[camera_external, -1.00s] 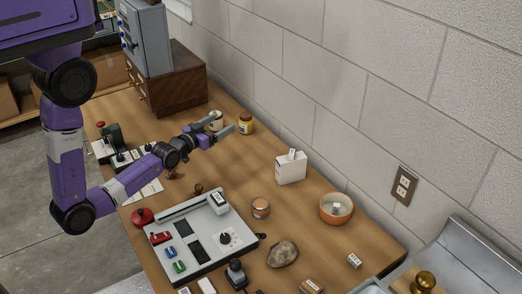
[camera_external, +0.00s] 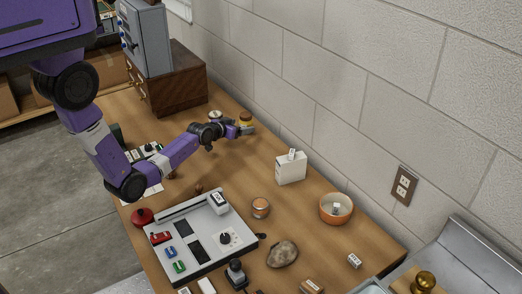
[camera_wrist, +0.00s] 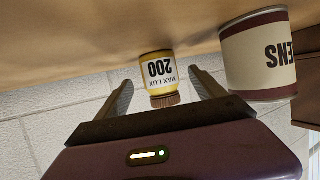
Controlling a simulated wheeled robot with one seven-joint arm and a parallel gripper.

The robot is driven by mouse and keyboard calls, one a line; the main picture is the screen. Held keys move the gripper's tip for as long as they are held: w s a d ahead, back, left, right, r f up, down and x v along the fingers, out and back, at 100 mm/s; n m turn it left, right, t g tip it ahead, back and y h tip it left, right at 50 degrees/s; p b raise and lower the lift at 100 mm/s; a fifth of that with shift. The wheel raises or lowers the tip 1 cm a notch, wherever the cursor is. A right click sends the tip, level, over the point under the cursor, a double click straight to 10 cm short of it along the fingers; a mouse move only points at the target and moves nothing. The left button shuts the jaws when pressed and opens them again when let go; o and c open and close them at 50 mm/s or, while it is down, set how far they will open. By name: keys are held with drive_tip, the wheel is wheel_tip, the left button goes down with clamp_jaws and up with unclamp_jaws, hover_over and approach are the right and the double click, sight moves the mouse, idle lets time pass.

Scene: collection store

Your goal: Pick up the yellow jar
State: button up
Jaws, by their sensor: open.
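The yellow jar (camera_wrist: 157,76) shows in the wrist view with a white label reading "MAX LUX 200" and a brown lid; the picture is upside down. It appears between the two fingers of my gripper (camera_wrist: 162,92), which is open, with a gap on each side of the jar. In the external view the yellow jar (camera_external: 246,118) stands upright near the wall, and my gripper (camera_external: 240,130) is right in front of it, hiding its lower part. I cannot tell from there whether they touch.
A cream can with a dark red band (camera_wrist: 258,58) stands close beside my finger; it also shows in the external view (camera_external: 215,115). A white box (camera_external: 291,169), a small copper-coloured jar (camera_external: 261,207) and an orange bowl (camera_external: 336,208) stand along the table. A wooden drawer cabinet (camera_external: 180,85) is behind.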

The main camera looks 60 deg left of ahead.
sight(246, 124)
drive_tip(key=shift+x, duration=2.3)
drive_tip(key=shift+r, duration=0.1)
drive_tip(key=c, duration=1.6)
drive_tip(key=shift+o, duration=0.2)
drive_tip(key=shift+r, duration=0.1)
